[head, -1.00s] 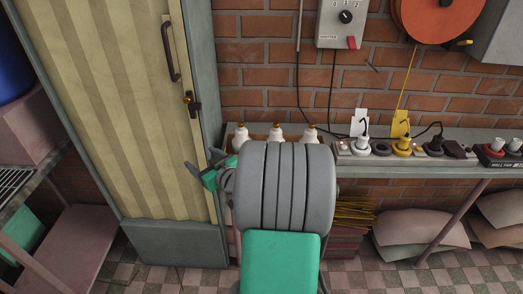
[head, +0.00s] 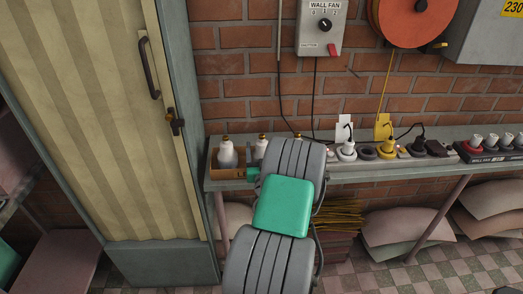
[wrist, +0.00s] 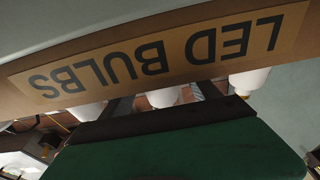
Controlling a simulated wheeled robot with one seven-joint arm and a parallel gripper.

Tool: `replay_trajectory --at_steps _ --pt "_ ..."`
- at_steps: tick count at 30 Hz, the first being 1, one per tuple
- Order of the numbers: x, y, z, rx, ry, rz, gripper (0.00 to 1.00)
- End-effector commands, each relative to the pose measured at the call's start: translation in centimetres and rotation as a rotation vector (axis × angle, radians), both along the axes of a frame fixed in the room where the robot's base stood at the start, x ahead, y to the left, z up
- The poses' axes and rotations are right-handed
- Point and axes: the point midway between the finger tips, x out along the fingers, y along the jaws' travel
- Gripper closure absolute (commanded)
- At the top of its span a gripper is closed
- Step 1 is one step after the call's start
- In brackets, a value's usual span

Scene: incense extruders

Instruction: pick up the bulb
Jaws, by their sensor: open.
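Three white bulbs with brass caps stand in a row in the head view at the left end of the shelf: a left bulb (head: 228,154), a middle bulb (head: 262,147) and a right bulb mostly hidden by my arm. They sit in a cardboard box (head: 213,168). In the wrist view the box's label (wrist: 165,58) reads LED BULBS upside down. White bulbs show below it, with the central bulb (wrist: 164,98) seen between my dark fingers. My gripper (wrist: 163,91) is open, close to the box; contact cannot be told.
The grey shelf (head: 430,165) carries a power strip with several plugs (head: 346,150) to the right of the box. A brick wall stands behind. A tall cabinet (head: 110,110) is close on the left. Incense sticks (head: 340,214) and sacks (head: 395,228) lie below.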

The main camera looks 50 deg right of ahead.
Motion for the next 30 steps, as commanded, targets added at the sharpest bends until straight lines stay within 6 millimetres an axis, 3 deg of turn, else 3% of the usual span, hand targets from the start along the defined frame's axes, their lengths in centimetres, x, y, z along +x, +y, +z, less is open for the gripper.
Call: replay_trajectory --at_steps 8,27,30 --pt "0.34 -0.33 -0.04 0.001 -0.001 0.001 0.29" --pt "0.32 -0.29 -0.07 0.001 0.000 0.001 0.80" --pt "0.33 -0.30 -0.08 0.001 0.000 0.001 0.81"
